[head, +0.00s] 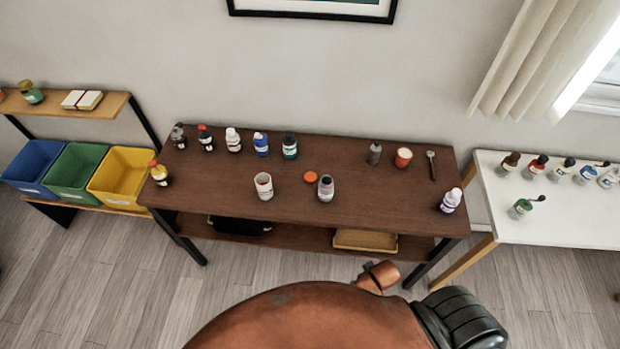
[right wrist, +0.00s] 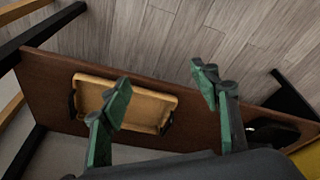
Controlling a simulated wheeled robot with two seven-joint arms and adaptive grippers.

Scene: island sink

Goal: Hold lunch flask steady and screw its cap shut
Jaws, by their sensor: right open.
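In the head view a whitish open-topped container (head: 264,186), likely the lunch flask, stands upright on the dark brown table (head: 225,186). A flat orange disc (head: 310,177), likely its cap, lies on the table to its right, apart from it. My right gripper (right wrist: 160,78) shows in the right wrist view with its green fingers spread and nothing between them. It is away from the flask and faces the table's lower shelf. The flask and cap are not in that view. My left gripper is not in view.
A bottle (head: 326,188) stands just right of the orange disc. Several bottles line the table's back left; an orange-topped cup (head: 403,157) stands at the back right. The lower shelf holds a tan tray (head: 366,241), also in the wrist view (right wrist: 150,105). A white table (head: 560,218) stands at right.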

